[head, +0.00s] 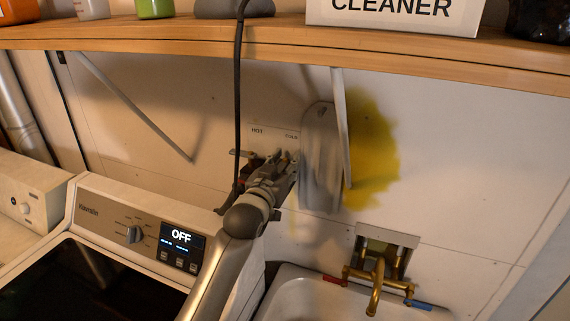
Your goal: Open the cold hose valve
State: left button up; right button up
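A white wall plate (272,136) behind the washer carries the labels HOT on its left and COLD on its right. My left gripper (284,160) is in front of the plate, with its fingers just below the COLD label. The gripper and its wrist hide the cold valve and most of the hose connections. I cannot tell whether the fingers touch the valve handle or how far apart they are. My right gripper is not in view.
A grey hanging object (320,165) is close to the right of the gripper. A dark cable (238,90) hangs left of it. A wooden shelf (200,40) runs above. The washer (135,225), showing OFF, and a sink (300,295) with a brass faucet (378,275) stand below.

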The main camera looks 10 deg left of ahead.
pick_arm(q)
jog(key=shift+o, duration=0.2)
jog(key=shift+s, duration=0.15)
jog(key=s+a, duration=0.2)
jog(key=s, duration=0.9)
jog(key=shift+s, duration=0.3)
jog(key=shift+a, duration=0.1)
